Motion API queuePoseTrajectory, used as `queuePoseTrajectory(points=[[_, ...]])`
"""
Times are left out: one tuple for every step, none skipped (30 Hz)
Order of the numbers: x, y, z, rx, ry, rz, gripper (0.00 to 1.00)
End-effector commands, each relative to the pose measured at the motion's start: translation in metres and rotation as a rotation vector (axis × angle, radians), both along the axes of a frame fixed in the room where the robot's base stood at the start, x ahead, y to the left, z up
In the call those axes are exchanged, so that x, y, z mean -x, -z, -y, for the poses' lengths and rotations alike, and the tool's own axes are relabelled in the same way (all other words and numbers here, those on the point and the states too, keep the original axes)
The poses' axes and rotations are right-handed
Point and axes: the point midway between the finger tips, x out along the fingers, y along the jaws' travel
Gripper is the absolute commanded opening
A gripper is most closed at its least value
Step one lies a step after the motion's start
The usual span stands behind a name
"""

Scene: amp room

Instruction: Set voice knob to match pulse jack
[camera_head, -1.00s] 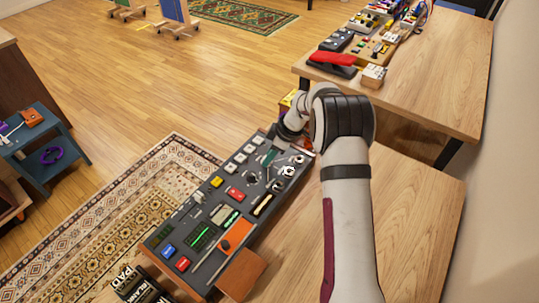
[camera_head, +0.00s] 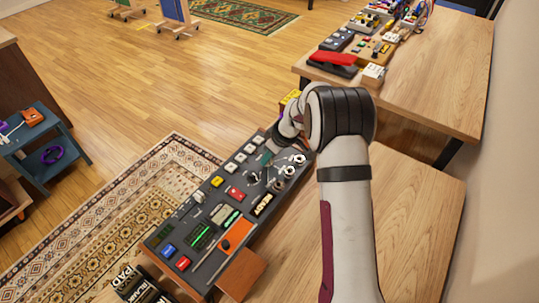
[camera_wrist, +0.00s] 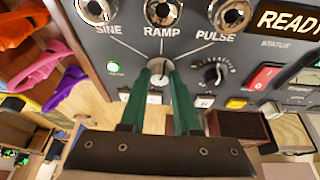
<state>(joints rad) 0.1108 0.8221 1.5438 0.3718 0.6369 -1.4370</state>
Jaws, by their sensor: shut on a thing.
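In the wrist view, my gripper (camera_wrist: 161,72) has its green fingers shut on a small pale knob (camera_wrist: 157,67) on the dark panel. Printed lines fan from this knob to three jacks: the SINE jack (camera_wrist: 96,11), the RAMP jack (camera_wrist: 162,12) and the PULSE jack (camera_wrist: 229,14), which is at the upper right. The fingers partly hide the knob, and I cannot tell exactly where its pointer faces. In the head view, my gripper (camera_head: 265,157) is at the far part of the dark console (camera_head: 190,215), partly hidden by my wrist.
A black dial knob (camera_wrist: 213,75) is close right of my fingers. A READY display (camera_wrist: 289,20) and a red switch (camera_wrist: 264,76) are farther right. A green lamp (camera_wrist: 113,67) glows at left. The wooden table (camera_head: 400,215) is clear on the right.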

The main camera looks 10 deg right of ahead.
Motion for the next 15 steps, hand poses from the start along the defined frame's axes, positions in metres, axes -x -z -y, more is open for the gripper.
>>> queuePoseTrajectory(points=[[0.0006,-0.0003,-0.0006,0.0,0.034,0.0,0.0],[0.001,-0.0002,-0.0008,0.0,0.058,0.0,0.0],[0.0007,-0.0004,-0.0009,0.001,0.09,0.0,0.0],[0.0007,-0.0006,-0.0011,0.0,0.114,0.001,0.0],[0.001,-0.0005,-0.0014,0.0,0.137,0.001,0.0],[0.0011,-0.0004,-0.0017,0.001,0.165,0.001,0.0],[0.0011,-0.0004,-0.0019,0.001,0.186,0.0,0.0],[0.0011,-0.0003,-0.002,0.001,0.206,0.001,0.0],[0.0011,-0.0003,-0.002,0.001,0.233,0.001,0.0],[0.0014,-0.0001,-0.0021,0.0,0.251,0.0,0.0],[0.0016,0.0,-0.0022,0.001,0.268,0.0,0.0],[0.0014,0.0,-0.0023,0.001,0.29,0.001,0.0],[0.0014,-0.0001,-0.0026,0.0,0.305,0.001,0.0],[0.0015,-0.0001,-0.0028,0.001,0.318,0.0,0.0],[0.0014,-0.0002,-0.003,0.001,0.335,0.001,0.0]])
